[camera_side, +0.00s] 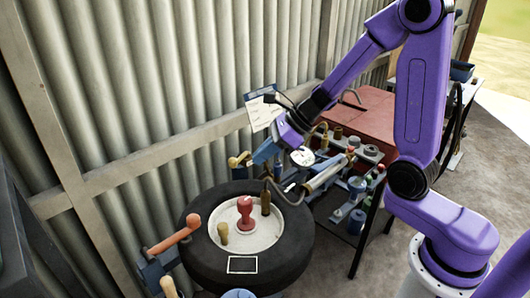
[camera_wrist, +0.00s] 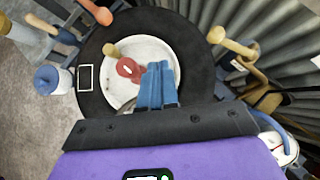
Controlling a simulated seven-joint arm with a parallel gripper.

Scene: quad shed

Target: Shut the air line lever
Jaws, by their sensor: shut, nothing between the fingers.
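No label marks the air line lever, and I cannot tell which lever it is. An orange-handled lever (camera_side: 176,235) on a blue-grey mount (camera_side: 155,268) stands left of the tyre, its handle sloping up to the right. A shorter wooden-handled lever (camera_side: 239,159) is behind the tyre, near the wall. My gripper (camera_side: 262,158), with blue fingers, is above the tyre's back edge, near the wooden-handled lever; the fingers (camera_wrist: 157,68) are together and empty.
The black tyre (camera_side: 205,262) has a pale disc (camera_side: 240,237) bearing a red knob (camera_side: 245,207) and brass-coloured pegs. A hose curves beside it. A red-topped bench (camera_side: 380,112) with bottles and tools stands right. The corrugated wall (camera_side: 150,80) bounds the back.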

